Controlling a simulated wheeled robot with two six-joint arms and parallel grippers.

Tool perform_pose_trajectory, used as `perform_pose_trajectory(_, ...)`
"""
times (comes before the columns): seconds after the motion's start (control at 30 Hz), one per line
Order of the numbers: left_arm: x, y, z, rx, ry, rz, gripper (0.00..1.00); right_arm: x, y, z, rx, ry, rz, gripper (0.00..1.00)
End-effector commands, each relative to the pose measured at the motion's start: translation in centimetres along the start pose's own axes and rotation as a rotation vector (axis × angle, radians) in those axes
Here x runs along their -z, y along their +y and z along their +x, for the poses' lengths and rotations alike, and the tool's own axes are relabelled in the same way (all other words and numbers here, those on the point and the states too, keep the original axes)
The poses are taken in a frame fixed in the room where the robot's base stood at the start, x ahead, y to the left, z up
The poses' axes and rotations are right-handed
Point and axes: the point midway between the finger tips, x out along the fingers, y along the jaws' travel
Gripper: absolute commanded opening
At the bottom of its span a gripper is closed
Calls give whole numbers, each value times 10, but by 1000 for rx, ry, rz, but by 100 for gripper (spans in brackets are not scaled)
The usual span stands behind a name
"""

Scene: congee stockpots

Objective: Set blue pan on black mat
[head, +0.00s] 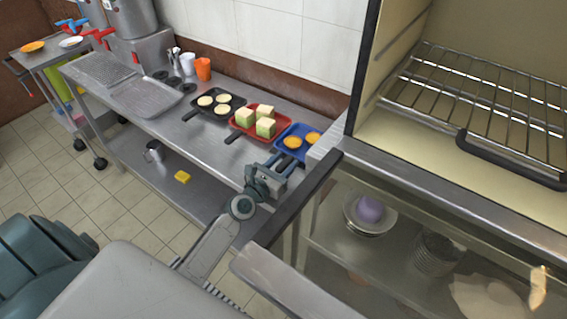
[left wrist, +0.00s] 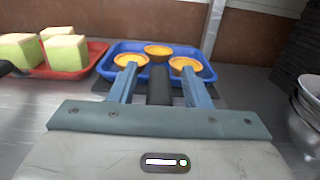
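The blue pan (head: 299,128) stands on the steel counter at the right end of a row of pans and holds orange-yellow tarts. In the left wrist view the blue pan (left wrist: 127,48) is straight ahead, its black handle (left wrist: 158,86) pointing toward me. My left gripper (head: 279,165) is at the pan's near side. Its two fingers (left wrist: 158,80) stand either side of the handle, with a visible gap on each side. Dark edges of what may be the black mat (left wrist: 213,91) show under the pan; most of it is hidden. My right gripper is out of view.
A red pan (head: 244,122) with pale green-sided blocks sits close left of the blue pan, then a black pan (head: 207,113) with pale rounds. An oven with a wire rack (head: 470,90) stands at right. Stacked bowls (left wrist: 305,110) are right of my gripper.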

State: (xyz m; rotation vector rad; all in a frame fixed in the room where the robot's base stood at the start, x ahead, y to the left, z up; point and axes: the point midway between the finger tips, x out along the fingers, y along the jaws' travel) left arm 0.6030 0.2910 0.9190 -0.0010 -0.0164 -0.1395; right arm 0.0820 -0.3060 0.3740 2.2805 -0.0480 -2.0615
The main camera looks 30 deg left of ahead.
Motion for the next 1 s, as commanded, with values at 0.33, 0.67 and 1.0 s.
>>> perform_pose_trajectory(0.33, 0, 0, -11, 0, 2, 1, 43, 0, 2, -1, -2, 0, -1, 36)
perform_pose_trajectory(0.67, 2, 0, -76, 2, 3, 2, 43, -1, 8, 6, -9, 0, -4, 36)
perform_pose_trajectory(1.0, 0, 0, -117, 1, 1, 1, 43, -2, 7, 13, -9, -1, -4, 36)
